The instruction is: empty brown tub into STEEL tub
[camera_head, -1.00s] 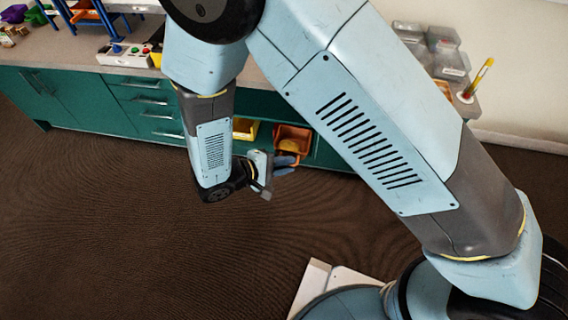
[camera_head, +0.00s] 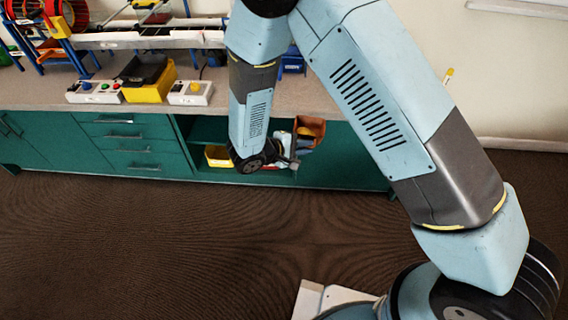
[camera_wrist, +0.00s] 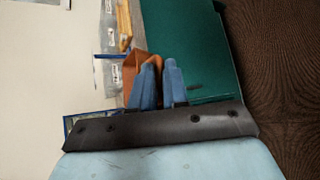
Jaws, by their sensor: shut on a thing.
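The brown tub (camera_head: 316,126) is in my gripper (camera_head: 300,146), in front of the green cabinet and just below the counter edge. Something yellow (camera_head: 304,131) shows at its opening; I cannot tell what it is. In the wrist view the blue fingers (camera_wrist: 159,84) of my gripper are close together at the near wall of the brown tub (camera_wrist: 133,72), and its inside is mostly hidden. I cannot make out the steel tub for certain in either current view.
A yellow tub (camera_head: 217,156) stands on the open shelf of the green cabinet (camera_head: 345,155). The counter (camera_head: 50,93) holds a yellow bin (camera_head: 150,88) and button boxes (camera_head: 94,91). The wrist view shows greyish clear containers (camera_wrist: 107,72) on the counter. The brown floor is clear.

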